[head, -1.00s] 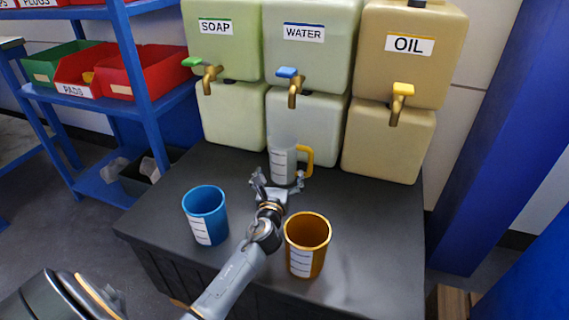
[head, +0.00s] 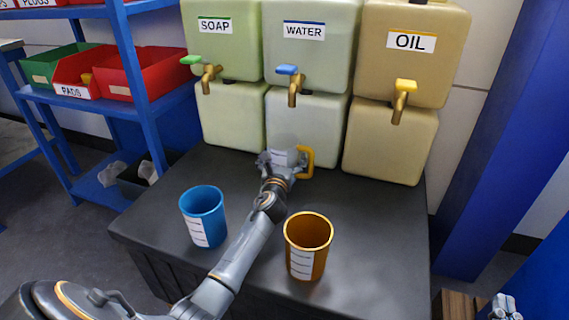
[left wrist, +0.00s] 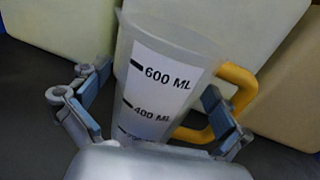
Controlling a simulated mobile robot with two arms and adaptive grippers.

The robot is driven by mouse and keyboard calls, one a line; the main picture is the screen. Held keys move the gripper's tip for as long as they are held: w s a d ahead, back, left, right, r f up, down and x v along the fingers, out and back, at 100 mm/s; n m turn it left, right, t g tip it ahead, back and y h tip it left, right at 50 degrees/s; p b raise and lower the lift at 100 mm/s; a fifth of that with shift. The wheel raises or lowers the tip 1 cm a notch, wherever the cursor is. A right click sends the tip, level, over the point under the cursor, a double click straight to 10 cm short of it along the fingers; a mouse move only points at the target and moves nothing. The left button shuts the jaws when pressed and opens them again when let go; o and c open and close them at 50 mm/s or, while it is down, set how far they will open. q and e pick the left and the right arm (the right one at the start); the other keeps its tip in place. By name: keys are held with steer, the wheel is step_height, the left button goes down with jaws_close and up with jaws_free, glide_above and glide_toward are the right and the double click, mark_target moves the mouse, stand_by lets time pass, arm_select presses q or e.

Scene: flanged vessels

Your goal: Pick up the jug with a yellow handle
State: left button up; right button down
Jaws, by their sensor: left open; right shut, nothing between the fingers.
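The jug with a yellow handle (head: 287,157) stands on the dark bench top under the water tap, its handle to the right. In the left wrist view the jug (left wrist: 165,75) is translucent, with a white measuring label. My left gripper (head: 279,164) is open at the jug. In the left wrist view its fingers (left wrist: 152,112) lie on both sides of the jug's lower body, the right one close to the handle; I cannot tell whether either touches. My right gripper (head: 505,308) is at the bottom right corner, shut and empty, away from the jug.
A blue cup (head: 204,217) and an orange cup (head: 307,246) stand nearer on the bench, either side of my left arm. Soap (head: 222,115), water (head: 306,120) and oil (head: 388,141) containers with taps stand behind. A blue shelf with bins (head: 144,83) is at the left.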

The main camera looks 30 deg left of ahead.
arm_select(q)
steer(key=shift+w+a, duration=0.1)
steer(key=shift+w, duration=0.05)
arm_select(e)
steer(key=shift+r, duration=0.3)
arm_select(q)
steer(key=shift+c, duration=0.4)
steer(key=c, duration=1.1)
steer(key=shift+c, duration=0.9)
steer(key=shift+r, duration=0.1)
arm_select(e)
steer(key=shift+f, duration=0.1)
